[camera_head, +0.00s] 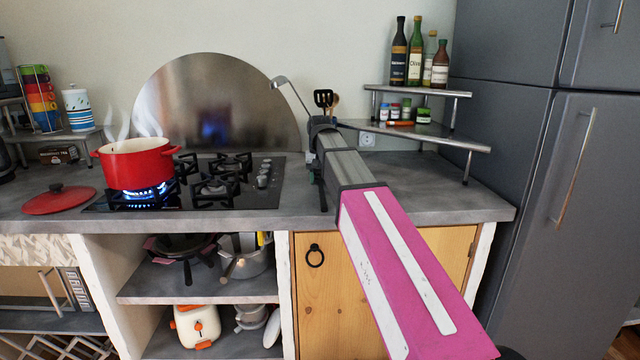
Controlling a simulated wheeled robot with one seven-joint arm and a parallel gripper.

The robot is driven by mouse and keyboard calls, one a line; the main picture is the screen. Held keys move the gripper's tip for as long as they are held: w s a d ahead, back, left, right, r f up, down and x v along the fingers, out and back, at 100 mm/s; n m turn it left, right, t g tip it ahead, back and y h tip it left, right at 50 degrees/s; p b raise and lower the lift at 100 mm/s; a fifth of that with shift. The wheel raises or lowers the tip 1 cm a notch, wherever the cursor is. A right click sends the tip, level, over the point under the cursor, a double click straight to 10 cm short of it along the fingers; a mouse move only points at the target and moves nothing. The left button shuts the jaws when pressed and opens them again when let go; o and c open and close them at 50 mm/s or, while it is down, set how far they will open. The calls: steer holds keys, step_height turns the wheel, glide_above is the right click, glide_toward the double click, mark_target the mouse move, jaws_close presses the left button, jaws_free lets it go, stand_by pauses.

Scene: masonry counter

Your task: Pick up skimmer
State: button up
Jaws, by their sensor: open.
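A grey metal utensil that looks like the skimmer (279,83) leans up and left behind my arm, in front of the round steel splash plate. Its thin handle runs down to the right and its lower end is hidden by my arm. A black slotted turner (323,98) and a wooden utensil (335,101) stand beside it, and whatever holds them is hidden. My gripper (320,185) is at the far end of my arm, over the counter right of the hob, mostly hidden by the arm. It is open, and its fingertips are hard to make out.
A red pot (135,165) steams on a lit burner of the black hob (210,195), its red lid (60,199) to the left. A corner shelf (425,133) with jars and bottles stands right. The counter (420,190) right of my arm is clear, bordered by the fridge (545,170).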

jaws_close()
steer(key=shift+r, duration=0.1)
